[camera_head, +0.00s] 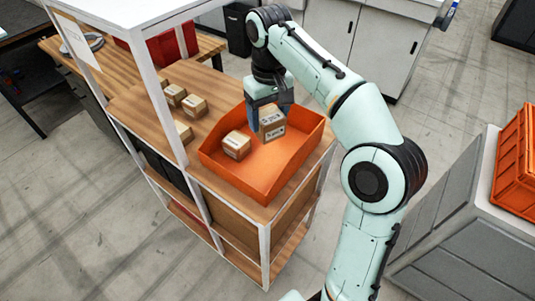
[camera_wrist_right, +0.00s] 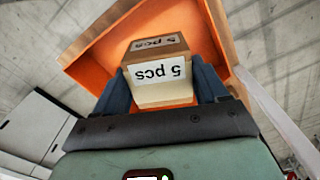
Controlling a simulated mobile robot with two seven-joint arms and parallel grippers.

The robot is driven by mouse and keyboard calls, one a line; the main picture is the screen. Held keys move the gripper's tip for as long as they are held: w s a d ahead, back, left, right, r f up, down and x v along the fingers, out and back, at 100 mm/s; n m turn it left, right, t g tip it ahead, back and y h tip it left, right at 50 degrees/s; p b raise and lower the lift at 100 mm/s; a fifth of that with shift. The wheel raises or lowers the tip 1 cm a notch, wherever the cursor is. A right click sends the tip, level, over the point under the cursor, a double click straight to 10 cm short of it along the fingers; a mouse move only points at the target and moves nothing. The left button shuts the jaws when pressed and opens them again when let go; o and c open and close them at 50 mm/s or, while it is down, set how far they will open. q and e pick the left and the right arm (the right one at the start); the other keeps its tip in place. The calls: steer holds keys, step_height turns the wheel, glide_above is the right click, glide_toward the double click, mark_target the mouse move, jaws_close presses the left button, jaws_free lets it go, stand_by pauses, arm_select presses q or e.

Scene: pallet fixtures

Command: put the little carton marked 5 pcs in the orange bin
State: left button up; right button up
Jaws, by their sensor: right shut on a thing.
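The little carton marked 5 pcs (camera_wrist_right: 158,72) is between the fingers of my right gripper (camera_wrist_right: 160,88) in the right wrist view, its label facing the camera upside down. In the head view the same carton (camera_head: 271,124) hangs below my right gripper (camera_head: 268,112), which is shut on it, over the orange bin (camera_head: 262,181). The bin sits on the wooden shelf top. I cannot tell whether the held carton touches the bin. Another small carton (camera_head: 236,145) lies inside the bin at its left. My left gripper is not in view.
Several small cartons stand on the wooden top left of the bin, including one (camera_head: 194,106) near it. A white shelf post (camera_head: 160,90) rises at the bin's left. Another orange crate (camera_head: 516,160) sits on a grey cabinet at the right.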

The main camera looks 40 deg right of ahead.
step_height(320, 180, down, 16)
steer(key=b, duration=0.3)
steer(key=shift+s, duration=0.1)
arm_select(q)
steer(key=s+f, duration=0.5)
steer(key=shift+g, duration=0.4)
arm_select(e)
steer(key=shift+r, duration=0.1)
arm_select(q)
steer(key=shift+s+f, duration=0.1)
arm_select(e)
steer(key=o, duration=1.1)
steer(key=shift+f+b, duration=0.2)
steer(key=shift+b, duration=0.1)
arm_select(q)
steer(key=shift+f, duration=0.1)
arm_select(e)
steer(key=shift+o, duration=0.2)
